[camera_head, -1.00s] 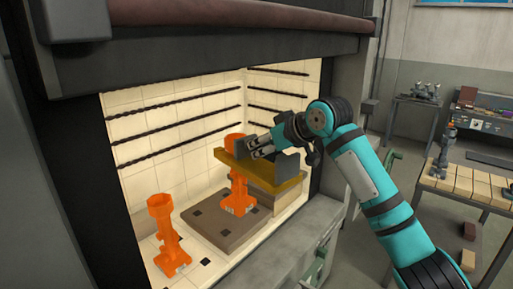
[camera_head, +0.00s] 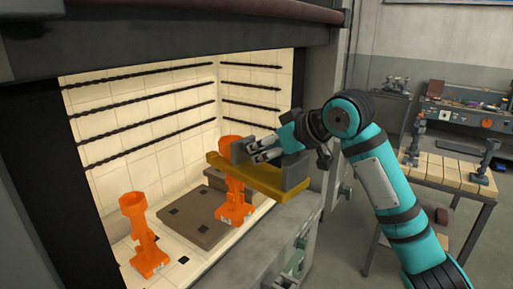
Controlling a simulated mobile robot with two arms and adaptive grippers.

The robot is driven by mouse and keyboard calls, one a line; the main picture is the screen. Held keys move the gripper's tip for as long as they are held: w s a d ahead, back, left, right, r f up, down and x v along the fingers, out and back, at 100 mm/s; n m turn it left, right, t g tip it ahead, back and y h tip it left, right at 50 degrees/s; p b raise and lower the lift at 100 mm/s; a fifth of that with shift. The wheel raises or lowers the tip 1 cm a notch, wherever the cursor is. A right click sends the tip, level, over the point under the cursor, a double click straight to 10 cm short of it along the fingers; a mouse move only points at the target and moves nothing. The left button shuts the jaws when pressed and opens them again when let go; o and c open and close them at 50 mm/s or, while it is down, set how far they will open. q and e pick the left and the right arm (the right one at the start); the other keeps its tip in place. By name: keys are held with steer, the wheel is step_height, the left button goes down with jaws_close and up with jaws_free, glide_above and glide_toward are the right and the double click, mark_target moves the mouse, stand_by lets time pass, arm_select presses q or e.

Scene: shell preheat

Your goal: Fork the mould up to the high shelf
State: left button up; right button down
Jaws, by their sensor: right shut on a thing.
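My right gripper (camera_head: 264,150) is at the kiln mouth, shut on the grey-bracketed yellow fork (camera_head: 280,186). The fork reaches left into the opening. An orange mould (camera_head: 233,204) with a wide cup top stands upright at the fork's inner part. The fork crosses in front of its middle, and the mould moves with it. Its exact seat on the fork is hidden. A second orange mould (camera_head: 145,238) stands on the kiln floor at left, apart from the fork. I cannot pick out the high shelf with certainty. My left gripper is not in view.
The kiln's pale tiled walls (camera_head: 190,148) carry dark twisted rods. A brown slab (camera_head: 190,222) lies on the floor, with a raised block behind the held mould. The grey kiln front edge (camera_head: 232,260) is close below the fork. A workbench (camera_head: 455,172) stands at right.

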steer(key=shift+s+d+r, duration=0.15)
steer(key=shift+s+d, duration=1.5)
steer(key=shift+s, duration=0.05)
steer(key=s+d+b, duration=0.6)
steer(key=s+d, duration=1.7)
steer(key=s, duration=0.1)
steer(key=shift+b, duration=0.4)
steer(key=shift+d, duration=0.2)
stand_by(0.9)
